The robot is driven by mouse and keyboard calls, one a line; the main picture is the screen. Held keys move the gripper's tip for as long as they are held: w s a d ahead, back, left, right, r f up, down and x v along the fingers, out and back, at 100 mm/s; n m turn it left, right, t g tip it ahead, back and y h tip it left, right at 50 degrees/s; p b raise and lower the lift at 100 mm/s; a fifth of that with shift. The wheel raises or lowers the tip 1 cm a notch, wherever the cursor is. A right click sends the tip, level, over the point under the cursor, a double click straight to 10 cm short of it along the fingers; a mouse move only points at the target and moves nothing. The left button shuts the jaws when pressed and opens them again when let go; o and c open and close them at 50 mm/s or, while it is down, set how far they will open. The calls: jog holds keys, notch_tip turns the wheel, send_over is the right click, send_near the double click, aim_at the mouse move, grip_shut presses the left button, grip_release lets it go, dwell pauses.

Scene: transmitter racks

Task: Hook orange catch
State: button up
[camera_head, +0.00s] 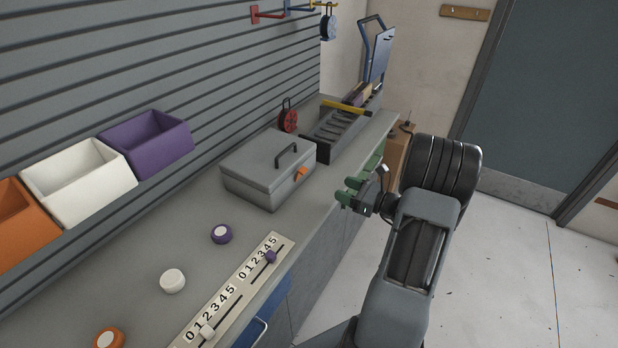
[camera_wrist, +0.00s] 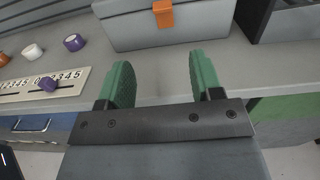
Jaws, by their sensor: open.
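The orange catch (camera_head: 301,173) sits on the front face of a grey lidded box (camera_head: 262,180) on the bench. The box lid is down, with a dark handle on top. In the wrist view the orange catch (camera_wrist: 163,13) is at the top middle, on the front of the grey box (camera_wrist: 200,30). My gripper (camera_head: 352,192) has green fingers and is in front of the bench edge, to the right of the box and apart from it. In the wrist view my gripper (camera_wrist: 163,80) is open and empty, its fingers spread below the catch.
The grey bench (camera_head: 205,265) holds a slider panel (camera_head: 232,290), purple, white and orange knobs, and a dark slotted rack (camera_head: 340,130) beyond the box. Purple, white and orange bins (camera_head: 80,190) hang on the slatted wall. Floor to the right is clear.

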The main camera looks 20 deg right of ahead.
jog(key=p+x, duration=0.2)
jog(key=x, duration=1.1)
jog(key=shift+w+f, duration=0.1)
jog(key=shift+w, duration=0.15)
jog(key=shift+c, duration=0.4)
